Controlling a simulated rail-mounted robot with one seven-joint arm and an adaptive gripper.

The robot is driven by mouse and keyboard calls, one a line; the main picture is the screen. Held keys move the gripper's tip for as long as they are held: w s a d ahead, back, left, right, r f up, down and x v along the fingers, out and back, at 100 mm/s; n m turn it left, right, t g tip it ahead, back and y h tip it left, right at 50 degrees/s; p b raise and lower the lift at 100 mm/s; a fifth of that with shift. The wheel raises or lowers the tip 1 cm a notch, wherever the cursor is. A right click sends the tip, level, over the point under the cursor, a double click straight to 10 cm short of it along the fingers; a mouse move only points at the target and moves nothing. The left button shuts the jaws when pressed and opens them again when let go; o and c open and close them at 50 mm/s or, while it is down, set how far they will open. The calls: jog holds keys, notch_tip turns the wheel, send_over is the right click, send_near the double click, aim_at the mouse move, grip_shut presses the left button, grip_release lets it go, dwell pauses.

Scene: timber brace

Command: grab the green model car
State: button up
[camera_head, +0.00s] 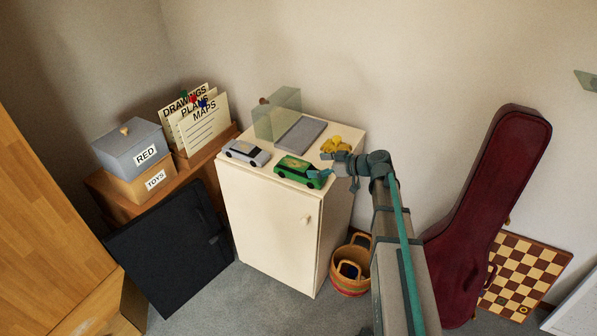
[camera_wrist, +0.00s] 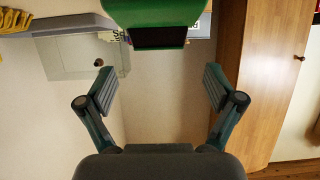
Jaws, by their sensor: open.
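The green model car (camera_head: 297,172) stands upright near the front right of the cream cabinet's top (camera_head: 288,203). In the head view my gripper (camera_head: 325,174) is at the car's right end; I cannot tell whether it touches.
A silver model car (camera_head: 246,152) stands left of the green one. Behind are a grey slab (camera_head: 300,134), a clear box (camera_head: 277,112) and a yellow object (camera_head: 336,145). A basket (camera_head: 351,277) is on the floor; a red instrument case (camera_head: 490,205) leans right.

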aim_at(298, 164)
jog(key=x, duration=0.2)
jog(key=shift+w+a+f+p, duration=0.15)
jog(key=shift+w+a+p, duration=0.05)
jog(key=shift+p, duration=0.1)
jog(key=shift+w+a+f+p, duration=0.1)
jog(key=shift+w+a+p, duration=0.25)
jog(key=shift+a+p, duration=0.15)
jog(key=p+x, duration=0.1)
jog(key=x, duration=0.2)
jog(key=shift+w+a, duration=0.15)
jog(key=shift+w+a+f, duration=0.1)
jog(key=shift+a+f, duration=0.1)
jog(key=shift+f, duration=0.05)
jog(key=c, duration=1.5)
jog(key=shift+r, duration=0.2)
